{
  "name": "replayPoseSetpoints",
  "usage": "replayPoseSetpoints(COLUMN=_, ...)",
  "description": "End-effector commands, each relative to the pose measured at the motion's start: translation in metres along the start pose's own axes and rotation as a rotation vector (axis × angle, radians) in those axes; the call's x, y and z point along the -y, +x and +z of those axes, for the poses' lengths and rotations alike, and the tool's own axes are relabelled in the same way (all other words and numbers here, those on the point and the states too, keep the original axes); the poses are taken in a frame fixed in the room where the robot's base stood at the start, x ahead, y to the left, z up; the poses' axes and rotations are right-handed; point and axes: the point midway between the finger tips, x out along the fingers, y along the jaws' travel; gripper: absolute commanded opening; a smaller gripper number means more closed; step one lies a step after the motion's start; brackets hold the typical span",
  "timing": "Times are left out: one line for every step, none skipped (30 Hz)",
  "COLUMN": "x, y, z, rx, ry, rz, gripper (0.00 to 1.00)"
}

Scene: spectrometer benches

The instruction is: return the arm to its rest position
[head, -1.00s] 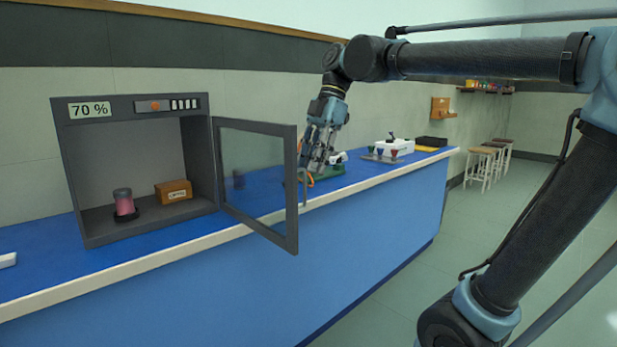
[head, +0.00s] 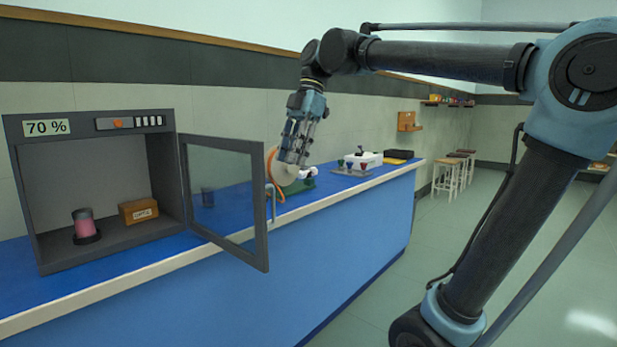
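My gripper (head: 290,168) hangs at the end of my arm, pointing down above the blue bench, just right of the open cabinet door. The fingers are small and partly overlap a round pale disc with an orange rim (head: 279,168) behind them. I cannot tell whether the fingers are open, shut or touching it. The grey cabinet (head: 178,150) stands on the bench at the left with its glass door (head: 222,190) swung open. Inside it are a pink-filled jar (head: 85,228) and a small brown box (head: 138,211).
The blue bench (head: 330,235) runs from left to back right. Stools (head: 448,172) stand farther back. The floor at the right is clear.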

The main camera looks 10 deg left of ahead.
Motion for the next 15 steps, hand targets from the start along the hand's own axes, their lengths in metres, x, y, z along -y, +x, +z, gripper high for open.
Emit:
replayPoseSetpoints(x=0.005, y=0.006, z=0.013, rx=0.009, ry=0.061, rz=0.014, gripper=0.28)
replayPoseSetpoints(x=0.009, y=0.01, z=0.022, rx=0.017, ry=0.109, rz=0.025, gripper=0.28)
replayPoseSetpoints(x=0.015, y=0.017, z=0.036, rx=0.029, ry=0.184, rz=0.041, gripper=0.28)
replayPoseSetpoints(x=0.02, y=0.022, z=0.047, rx=0.038, ry=0.248, rz=0.054, gripper=0.28)
replayPoseSetpoints(x=0.025, y=0.029, z=0.059, rx=0.047, ry=0.314, rz=0.069, gripper=0.28)
replayPoseSetpoints(x=0.033, y=0.038, z=0.076, rx=0.059, ry=0.408, rz=0.092, gripper=0.28)
replayPoseSetpoints(x=0.039, y=0.045, z=0.088, rx=0.067, ry=0.48, rz=0.108, gripper=0.28)
replayPoseSetpoints(x=0.046, y=0.052, z=0.099, rx=0.075, ry=0.549, rz=0.125, gripper=0.28)
replayPoseSetpoints(x=0.055, y=0.062, z=0.114, rx=0.085, ry=0.642, rz=0.147, gripper=0.28)
replayPoseSetpoints(x=0.062, y=0.069, z=0.125, rx=0.091, ry=0.712, rz=0.166, gripper=0.28)
replayPoseSetpoints(x=0.069, y=0.077, z=0.137, rx=0.098, ry=0.782, rz=0.184, gripper=0.28)
replayPoseSetpoints(x=0.079, y=0.087, z=0.15, rx=0.104, ry=0.875, rz=0.207, gripper=0.28)
replayPoseSetpoints(x=0.086, y=0.096, z=0.161, rx=0.109, ry=0.942, rz=0.226, gripper=0.28)
replayPoseSetpoints(x=0.094, y=0.104, z=0.171, rx=0.113, ry=1.012, rz=0.246, gripper=0.28)
replayPoseSetpoints(x=0.104, y=0.115, z=0.184, rx=0.118, ry=1.104, rz=0.272, gripper=0.28)
